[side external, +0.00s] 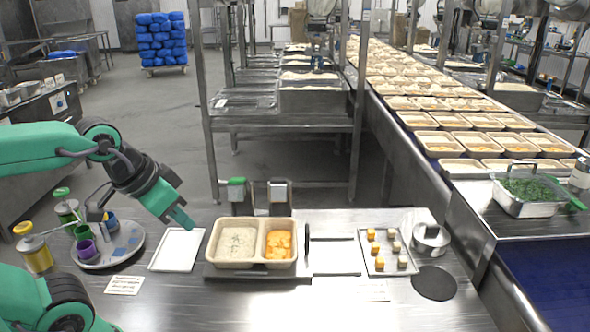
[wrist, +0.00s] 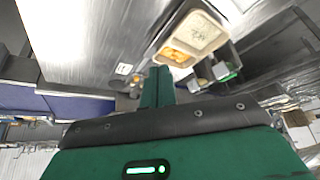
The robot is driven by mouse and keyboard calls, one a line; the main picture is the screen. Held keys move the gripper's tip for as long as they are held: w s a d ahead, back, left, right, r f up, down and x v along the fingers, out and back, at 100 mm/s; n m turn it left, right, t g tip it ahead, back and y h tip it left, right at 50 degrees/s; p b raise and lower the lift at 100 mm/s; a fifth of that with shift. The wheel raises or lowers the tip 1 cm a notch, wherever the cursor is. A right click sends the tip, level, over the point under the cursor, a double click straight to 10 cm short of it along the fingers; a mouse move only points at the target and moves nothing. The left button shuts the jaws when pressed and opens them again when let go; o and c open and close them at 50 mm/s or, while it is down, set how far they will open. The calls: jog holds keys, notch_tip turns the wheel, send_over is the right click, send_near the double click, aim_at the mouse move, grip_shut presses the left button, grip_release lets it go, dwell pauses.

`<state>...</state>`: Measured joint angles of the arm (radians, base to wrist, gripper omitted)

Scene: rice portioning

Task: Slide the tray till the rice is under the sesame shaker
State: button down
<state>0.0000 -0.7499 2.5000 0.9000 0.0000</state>
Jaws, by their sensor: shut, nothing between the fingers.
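The beige two-compartment tray (side external: 250,265) sits on a dark base on the steel table, with rice (side external: 237,241) in its left compartment and orange food (side external: 279,243) in its right. Two dispensers stand just behind it, one green-topped (side external: 237,195) and one grey-topped (side external: 278,196); I cannot tell which is the sesame shaker. The rice is roughly in front of the green-topped one. My gripper (side external: 188,224) is shut and empty, left of the tray and apart from it. In the wrist view, my shut fingers (wrist: 157,85) point toward the tray (wrist: 166,36).
Two rails (side external: 334,239) run right of the tray. A white square plate (side external: 177,250) and a round plate with cups (side external: 110,249) lie left. A small tray of cubes (side external: 387,252) and a dark disc (side external: 435,283) lie right. The front table is mostly clear.

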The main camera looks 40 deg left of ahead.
jog(key=c, duration=2.2)
grip_release()
jog(key=c, duration=1.8)
grip_release()
jog(key=shift+o, duration=0.2)
jog(key=shift+w+r, duration=0.25)
jog(key=shift+w, duration=0.35)
jog(key=n+g, duration=0.6)
jog(key=n, duration=0.3)
send_over(307, 228)
notch_tip(307, 228, down, 13)
jog(key=shift+s, duration=0.15)
jog(key=shift+w+f, duration=0.2)
jog(key=shift+f, duration=0.1)
jog(key=shift+f, duration=0.1)
